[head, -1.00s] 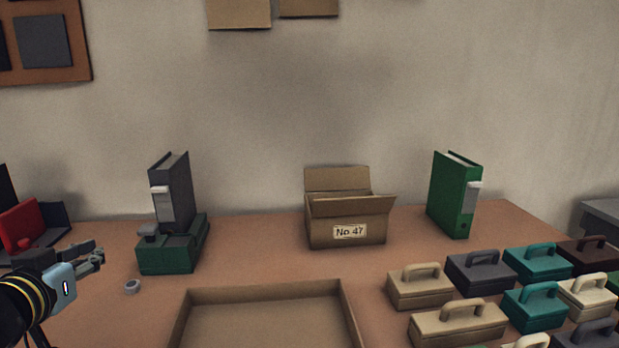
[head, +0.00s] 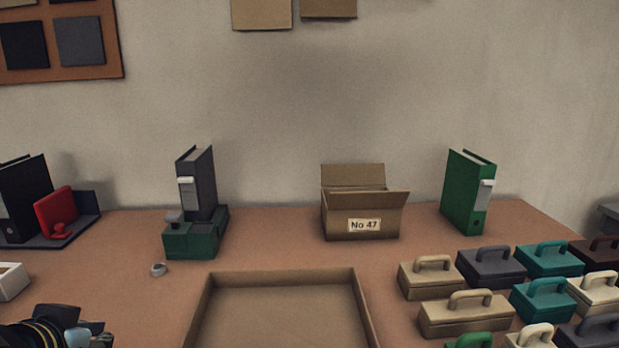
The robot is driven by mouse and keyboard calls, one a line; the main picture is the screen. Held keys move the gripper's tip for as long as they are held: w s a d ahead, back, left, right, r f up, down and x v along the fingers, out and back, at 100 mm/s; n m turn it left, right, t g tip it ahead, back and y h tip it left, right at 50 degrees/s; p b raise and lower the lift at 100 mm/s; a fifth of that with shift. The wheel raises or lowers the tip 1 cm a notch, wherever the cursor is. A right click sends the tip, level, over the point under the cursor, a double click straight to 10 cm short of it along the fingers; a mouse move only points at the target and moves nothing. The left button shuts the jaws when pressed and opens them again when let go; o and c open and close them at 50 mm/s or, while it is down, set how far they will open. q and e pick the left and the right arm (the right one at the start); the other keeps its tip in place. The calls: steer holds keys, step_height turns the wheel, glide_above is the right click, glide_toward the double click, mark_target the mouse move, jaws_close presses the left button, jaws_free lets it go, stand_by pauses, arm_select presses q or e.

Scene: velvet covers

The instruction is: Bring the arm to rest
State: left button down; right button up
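My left gripper (head: 97,332) is low at the bottom left corner of the head view, cut off by the lower edge. Its fingers are small, dark and partly hidden by its own body, so I cannot tell whether they are open or shut. No object shows in it. It is at the near left of the table, left of the shallow cardboard tray (head: 283,278). My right gripper is not in view.
Handled boxes (head: 465,315) crowd the right side. At the back stand a green binder (head: 466,192), the No 47 carton (head: 362,215) and a grey binder (head: 197,185) by a green box (head: 190,240). A small grey ring (head: 158,269) lies on bare table (head: 110,270).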

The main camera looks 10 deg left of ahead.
arm_select(q)
steer(key=s+d+f+m+g+h, duration=0.2)
steer(key=s+d+m+g+h, duration=0.25)
steer(key=s+d, duration=0.65)
steer(key=s+a+f+n+g+b, duration=0.1)
steer(key=a+f, duration=0.1)
steer(key=f, duration=1.1)
steer(key=s+a+f+g+b, duration=0.1)
steer(key=a+f, duration=0.1)
steer(key=f, duration=1.2)
steer(key=s+a+f+b, duration=0.1)
steer(key=s+f, duration=1.7)
steer(key=shift+s+f+g+y, duration=0.2)
steer(key=shift+g+y, duration=0.15)
steer(key=shift+y, duration=0.1)
